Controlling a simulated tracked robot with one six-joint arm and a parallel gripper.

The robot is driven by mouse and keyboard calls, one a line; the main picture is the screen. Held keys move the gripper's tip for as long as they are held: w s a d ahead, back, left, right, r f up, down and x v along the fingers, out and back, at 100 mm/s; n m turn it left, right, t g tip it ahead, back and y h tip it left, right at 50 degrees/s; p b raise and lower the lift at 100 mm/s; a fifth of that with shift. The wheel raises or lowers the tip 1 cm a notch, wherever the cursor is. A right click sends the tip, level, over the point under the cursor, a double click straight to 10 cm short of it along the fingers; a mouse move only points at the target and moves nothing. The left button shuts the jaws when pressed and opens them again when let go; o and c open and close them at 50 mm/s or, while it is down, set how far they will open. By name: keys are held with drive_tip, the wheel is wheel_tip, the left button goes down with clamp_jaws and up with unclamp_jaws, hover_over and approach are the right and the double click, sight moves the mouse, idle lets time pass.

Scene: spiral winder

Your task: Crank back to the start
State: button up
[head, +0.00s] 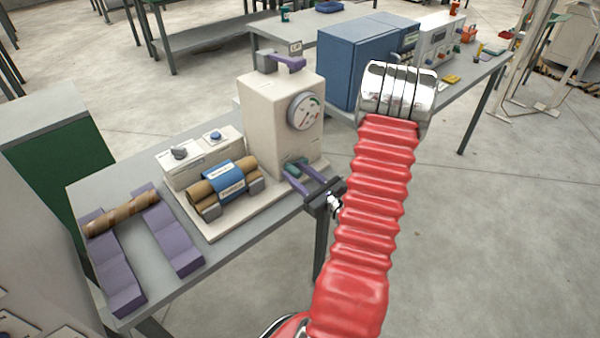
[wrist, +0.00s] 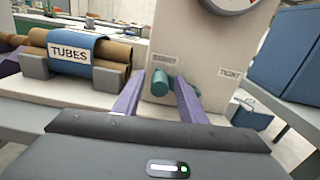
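The winder (head: 265,115) is a cream box on a base on the bench, with a round dial (head: 305,111) on its front. A teal crank handle (wrist: 160,82) sticks out low on its front; it also shows, small, in the head view (head: 292,169). My gripper (head: 294,166) has two purple fingers, spread apart and pointing at the winder. In the wrist view the handle appears between the fingertips (wrist: 158,78), with a gap on its left. Another teal part shows partly behind the right finger. I cannot tell whether either finger touches the handle.
Brown tubes in a blue wrap labelled TUBES (wrist: 72,52) lie on a cradle left of the winder. A brown roll (head: 122,214) rests across purple blocks at the bench's left end. A blue cabinet (head: 372,60) stands behind. The floor at right is clear.

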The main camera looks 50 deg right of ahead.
drive_tip(key=s+a, duration=0.1)
drive_tip(key=s, duration=1.2)
drive_tip(key=shift+s+a, duration=0.35)
drive_tip(key=shift+a, duration=0.05)
drive_tip(key=shift+f, duration=0.1)
idle(0.5)
